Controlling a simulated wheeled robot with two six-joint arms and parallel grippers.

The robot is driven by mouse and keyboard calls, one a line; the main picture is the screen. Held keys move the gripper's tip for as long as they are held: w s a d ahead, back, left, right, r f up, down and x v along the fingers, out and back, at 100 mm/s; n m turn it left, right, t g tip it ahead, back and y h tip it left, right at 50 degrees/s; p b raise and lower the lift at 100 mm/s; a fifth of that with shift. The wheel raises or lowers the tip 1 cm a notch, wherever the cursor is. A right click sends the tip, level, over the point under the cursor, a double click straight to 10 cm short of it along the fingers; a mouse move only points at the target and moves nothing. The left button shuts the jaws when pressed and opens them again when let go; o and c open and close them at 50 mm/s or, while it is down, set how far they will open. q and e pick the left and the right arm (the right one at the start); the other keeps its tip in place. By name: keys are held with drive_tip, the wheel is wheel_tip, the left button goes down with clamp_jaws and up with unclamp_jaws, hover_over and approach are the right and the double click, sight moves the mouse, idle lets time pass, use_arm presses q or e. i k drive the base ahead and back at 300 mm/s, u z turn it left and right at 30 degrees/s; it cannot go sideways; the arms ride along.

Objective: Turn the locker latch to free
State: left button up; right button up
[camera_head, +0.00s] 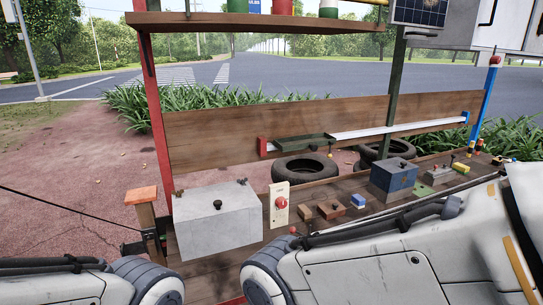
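A pale grey-white cabinet (514,36) at the top right, cut off by the picture's edge, may be the locker. A dark curved bar (490,12) shows at its upper part; I cannot tell whether it is the latch. A beige plate with a red knob (281,203) stands on the bench, right of a grey box with a black knob (218,204). I cannot tell whether either knob is a latch. My arm links fill the lower left and lower right, but neither gripper shows.
The wooden bench (330,190) carries small blocks, a blue-grey box (393,177) and a yellow block (460,168). A red post (157,110) and a green post (391,95) hold an upper shelf (250,20). Tires (304,167) lie behind. A small solar panel (421,12) hangs beside the cabinet.

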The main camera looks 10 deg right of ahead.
sight(494, 59)
drive_tip(key=z, duration=0.05)
drive_tip(key=i, duration=0.15)
drive_tip(key=z, duration=3.15)
drive_tip(key=i, duration=1.5)
drive_tip(key=u, duration=1.5)
drive_tip(key=i, duration=1.5)
drive_tip(key=u, duration=0.05)
